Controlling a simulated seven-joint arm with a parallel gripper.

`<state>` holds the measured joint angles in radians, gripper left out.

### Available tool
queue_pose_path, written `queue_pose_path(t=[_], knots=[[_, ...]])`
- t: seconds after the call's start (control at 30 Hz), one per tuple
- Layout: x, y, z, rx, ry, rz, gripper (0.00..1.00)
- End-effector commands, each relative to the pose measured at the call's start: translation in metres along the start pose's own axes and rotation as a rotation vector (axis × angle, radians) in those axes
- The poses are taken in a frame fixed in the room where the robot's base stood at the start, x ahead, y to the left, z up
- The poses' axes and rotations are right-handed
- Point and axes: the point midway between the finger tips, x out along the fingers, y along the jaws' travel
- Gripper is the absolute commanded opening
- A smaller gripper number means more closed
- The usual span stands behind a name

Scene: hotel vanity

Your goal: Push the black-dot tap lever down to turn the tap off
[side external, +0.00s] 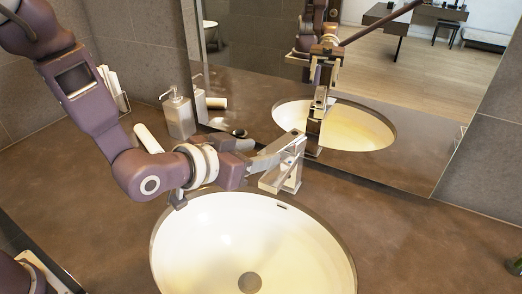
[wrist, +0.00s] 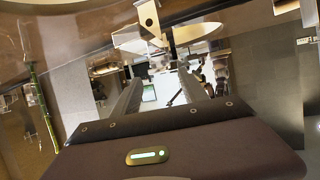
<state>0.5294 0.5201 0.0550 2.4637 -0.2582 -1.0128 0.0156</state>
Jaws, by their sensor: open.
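The chrome tap (side external: 292,176) stands at the back rim of the white basin, with its spout over the bowl. My gripper (side external: 296,138) reaches in from the left, its fingers at the top of the tap. The lever is largely hidden behind or merged with the fingers there, so I cannot tell its tilt or whether they touch. In the wrist view the bright metal tap (wrist: 148,22) is at the top centre, beyond the fingertips, with a small dark mark on it. My gripper (wrist: 160,75) is open in that view, its fingers apart with nothing held between them.
The basin (side external: 205,225) lies below my wrist. A mirror (side external: 400,120) stands close behind the tap. The brown counter (side external: 420,230) is clear on the right.

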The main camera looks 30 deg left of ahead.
Motion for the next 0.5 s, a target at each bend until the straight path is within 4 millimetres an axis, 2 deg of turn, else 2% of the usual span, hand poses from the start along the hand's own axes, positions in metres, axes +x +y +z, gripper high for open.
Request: queue_pose_path(t=[0.03,0.17,0.27,0.3,0.5], knots=[[0.000,0.000,0.000,0.000,0.000,0.000,0.51],[-0.004,0.000,-0.012,-0.001,0.005,0.000,0.25],[-0.018,0.000,-0.045,-0.004,0.012,0.001,0.06],[-0.025,0.001,-0.061,-0.005,0.014,0.003,0.00],[-0.062,0.001,-0.148,-0.006,0.012,0.004,0.00]])
